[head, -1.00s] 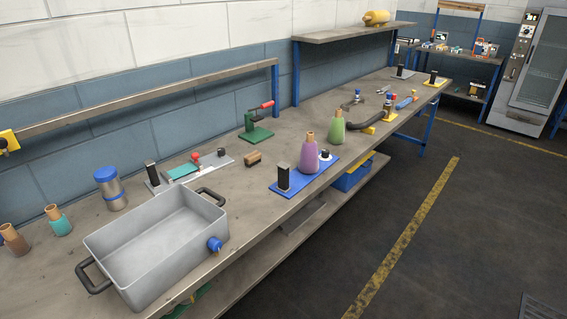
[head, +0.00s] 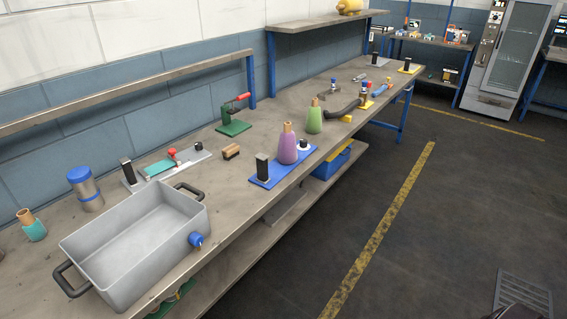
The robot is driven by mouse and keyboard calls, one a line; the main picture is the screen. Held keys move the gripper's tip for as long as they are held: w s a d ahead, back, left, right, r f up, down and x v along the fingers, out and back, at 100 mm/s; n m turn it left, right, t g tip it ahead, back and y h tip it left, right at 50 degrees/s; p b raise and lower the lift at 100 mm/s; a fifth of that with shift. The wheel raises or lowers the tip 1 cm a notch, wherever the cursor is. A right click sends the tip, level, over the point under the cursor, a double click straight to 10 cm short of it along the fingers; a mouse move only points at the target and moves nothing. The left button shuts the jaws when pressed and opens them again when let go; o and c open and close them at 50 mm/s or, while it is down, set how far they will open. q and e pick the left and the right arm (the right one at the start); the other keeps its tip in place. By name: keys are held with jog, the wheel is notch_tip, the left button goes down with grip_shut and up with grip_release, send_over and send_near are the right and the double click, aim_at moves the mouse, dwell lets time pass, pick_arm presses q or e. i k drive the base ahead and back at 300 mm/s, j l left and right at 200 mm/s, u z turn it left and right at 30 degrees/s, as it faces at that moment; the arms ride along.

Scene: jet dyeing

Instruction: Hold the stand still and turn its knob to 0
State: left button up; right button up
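Several stands with a flat base and a black post are on the workbench; I cannot tell which one the task means. The nearer blue stand (head: 270,183) has a black post at its front left, a purple cone-shaped bottle (head: 288,152) on or beside it, and a small black-and-white knob (head: 303,145) at its far end. A grey stand (head: 190,160) lies behind the metal tub, with a black post, a teal block, a red knob (head: 171,153) and a dark knob. Knob markings are too small to read. Neither gripper is in view.
A grey metal tub (head: 75,246) with black handles fills the near bench. A green clamp (head: 234,127), a wooden block (head: 231,151) and a green bottle (head: 314,118) stand around the stands.

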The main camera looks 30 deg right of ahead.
aim_at(303, 143)
jog(key=i+l+u, duration=0.1)
jog(key=l, duration=0.35)
jog(key=i+l+u, duration=0.1)
jog(key=l, duration=0.35)
jog(key=i+l, duration=0.25)
jog(key=l, duration=0.2)
jog(key=i+l+u, duration=0.15)
jog(key=l, duration=0.3)
jog(key=l+u, duration=0.1)
jog(key=l, duration=0.35)
jog(key=i+l+u, duration=0.1)
jog(key=l, duration=0.4)
